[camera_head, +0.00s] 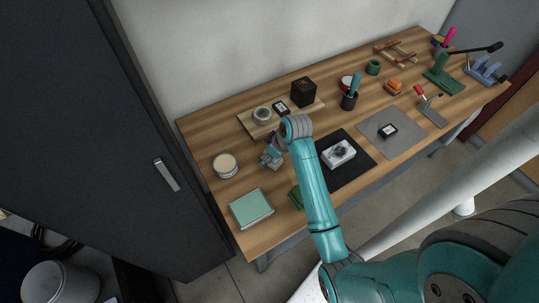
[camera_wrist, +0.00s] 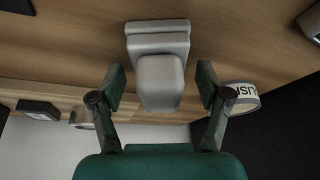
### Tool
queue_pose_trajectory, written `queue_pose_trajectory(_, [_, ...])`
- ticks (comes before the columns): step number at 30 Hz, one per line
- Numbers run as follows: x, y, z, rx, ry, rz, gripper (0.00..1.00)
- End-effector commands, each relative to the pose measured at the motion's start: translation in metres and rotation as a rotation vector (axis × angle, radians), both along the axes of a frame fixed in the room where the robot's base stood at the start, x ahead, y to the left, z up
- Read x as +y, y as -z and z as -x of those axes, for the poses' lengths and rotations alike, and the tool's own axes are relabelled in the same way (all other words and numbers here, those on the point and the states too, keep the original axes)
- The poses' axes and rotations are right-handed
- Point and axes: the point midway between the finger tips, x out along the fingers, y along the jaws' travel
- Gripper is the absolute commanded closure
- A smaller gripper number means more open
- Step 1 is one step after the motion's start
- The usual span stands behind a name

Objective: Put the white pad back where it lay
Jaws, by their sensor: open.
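My gripper (camera_head: 269,160) is low over the table's left half, between the round tin and the black mat. In the wrist view my gripper (camera_wrist: 161,80) is open, with one finger on each side of a pale grey stepped block (camera_wrist: 158,45). Gaps show between the block and both fingers. The block has a wider slab and a narrower raised part; I cannot tell whether it is the white pad. A white block-like thing (camera_head: 333,160) with something grey on top lies on the black mat (camera_head: 352,177). My arm hides part of the mat.
A round tin (camera_head: 225,167) stands left of my gripper and also shows in the wrist view (camera_wrist: 243,96). A green book (camera_head: 251,208) lies at the front left. A wooden board (camera_head: 257,130) with small items and a black box (camera_head: 303,92) are behind. A grey mat (camera_head: 400,143) lies right.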

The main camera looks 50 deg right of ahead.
Motion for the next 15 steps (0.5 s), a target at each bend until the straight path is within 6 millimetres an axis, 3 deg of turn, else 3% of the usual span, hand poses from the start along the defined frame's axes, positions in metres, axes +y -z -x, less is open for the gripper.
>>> queue_pose_trajectory(8, [-0.002, -0.021, 0.007, -0.003, 0.001, 0.001, 0.23])
queue_pose_trajectory(15, [-0.005, -0.066, 0.025, -0.005, 0.0, 0.003, 0.23])
